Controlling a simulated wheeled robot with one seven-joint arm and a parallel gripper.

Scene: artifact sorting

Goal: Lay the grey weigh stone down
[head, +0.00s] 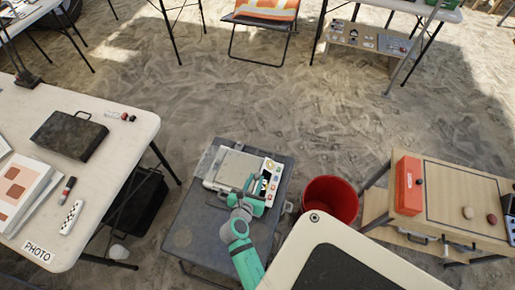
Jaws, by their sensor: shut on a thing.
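My gripper (261,185), green with a grey wrist, is low over the right part of a cream scale-like device (232,168) on a small grey table (187,225). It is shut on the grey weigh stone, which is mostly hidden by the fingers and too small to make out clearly. I cannot tell whether the stone touches the device. The device's flat plate is bare to the left of my gripper.
A red bucket (330,199) stands right of the grey table. Further right, a wooden desk (440,184) bears an orange box (408,186) and two stones. A white table (120,120) with a dark case (69,136) stands at left.

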